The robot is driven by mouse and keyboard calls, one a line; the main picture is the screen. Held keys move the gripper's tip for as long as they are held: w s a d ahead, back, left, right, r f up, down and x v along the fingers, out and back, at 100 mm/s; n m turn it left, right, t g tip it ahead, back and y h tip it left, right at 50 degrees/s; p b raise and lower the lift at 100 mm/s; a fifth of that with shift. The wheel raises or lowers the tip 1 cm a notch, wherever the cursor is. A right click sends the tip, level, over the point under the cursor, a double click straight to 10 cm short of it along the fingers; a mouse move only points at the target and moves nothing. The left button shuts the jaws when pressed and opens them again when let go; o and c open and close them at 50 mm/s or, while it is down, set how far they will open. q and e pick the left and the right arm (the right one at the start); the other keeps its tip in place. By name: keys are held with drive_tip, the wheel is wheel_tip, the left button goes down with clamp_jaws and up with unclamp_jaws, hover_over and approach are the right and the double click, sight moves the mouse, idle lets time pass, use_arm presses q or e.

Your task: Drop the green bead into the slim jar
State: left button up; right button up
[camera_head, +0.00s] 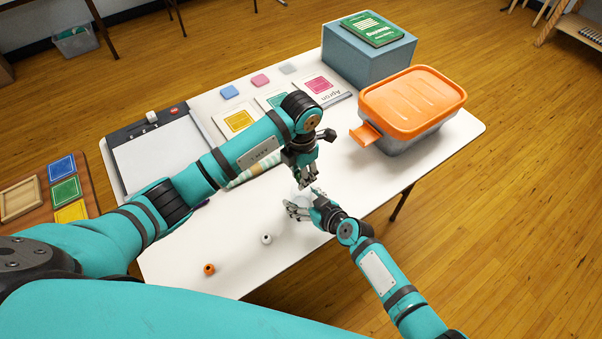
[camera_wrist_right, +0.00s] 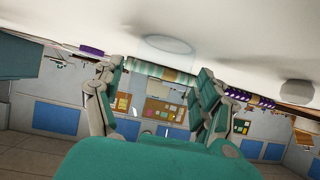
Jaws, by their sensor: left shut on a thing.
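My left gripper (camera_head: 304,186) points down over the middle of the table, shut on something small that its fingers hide. The green bead shows nowhere in the open, so it is most likely between those fingers. A clear, faint jar shows in the right wrist view (camera_wrist_right: 165,45), its round outline against the white table. In the head view it is mostly hidden among the two grippers. My right gripper (camera_head: 298,208) is low beside it, just below my left gripper. Its fingers (camera_wrist_right: 160,85) are spread apart, with the jar between or just beyond them; contact cannot be told.
On the white table (camera_head: 270,240) lie an orange bead (camera_head: 209,269), a white bead (camera_head: 266,239) and a purple thing (camera_head: 203,204). A striped cloth (camera_head: 243,176) lies behind my left arm. An orange-lidded box (camera_head: 413,100) and a blue-grey box (camera_head: 368,55) stand at the right back.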

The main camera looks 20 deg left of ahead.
sight(301, 196)
drive_tip(key=c, duration=0.7)
use_arm(q)
drive_tip(key=shift+f, duration=0.6)
drive_tip(key=shift+f, duration=0.3)
drive_tip(key=shift+f, duration=0.4)
idle(0.6)
drive_tip(key=o, duration=0.8)
drive_tip(key=shift+c, duration=0.2)
